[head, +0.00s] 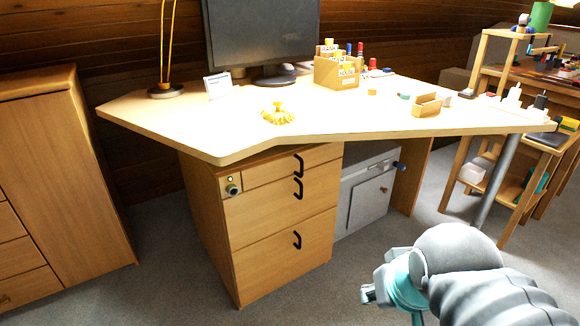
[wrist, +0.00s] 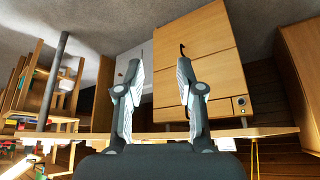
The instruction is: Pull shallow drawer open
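The shallow drawer (head: 270,170) is the top one in a wooden pedestal under the desk, and its front looks flush with the unit. A black curved handle (head: 299,166) stands at its right end. In the wrist view, which is turned upside down, the shallow drawer (wrist: 215,108) lies near the desk edge, and my right-hand finger covers part of the handle area. My gripper (wrist: 160,75) is open and empty, with its two fingers wide apart. It appears apart from the pedestal.
Two deeper drawers, a middle one (head: 280,210) and a bottom one (head: 285,255), have similar black handles. A round lock knob (head: 232,189) sits at upper left. The desk top (head: 200,125) overhangs the pedestal. A grey cabinet (head: 365,195) stands right of it. The floor in front is clear.

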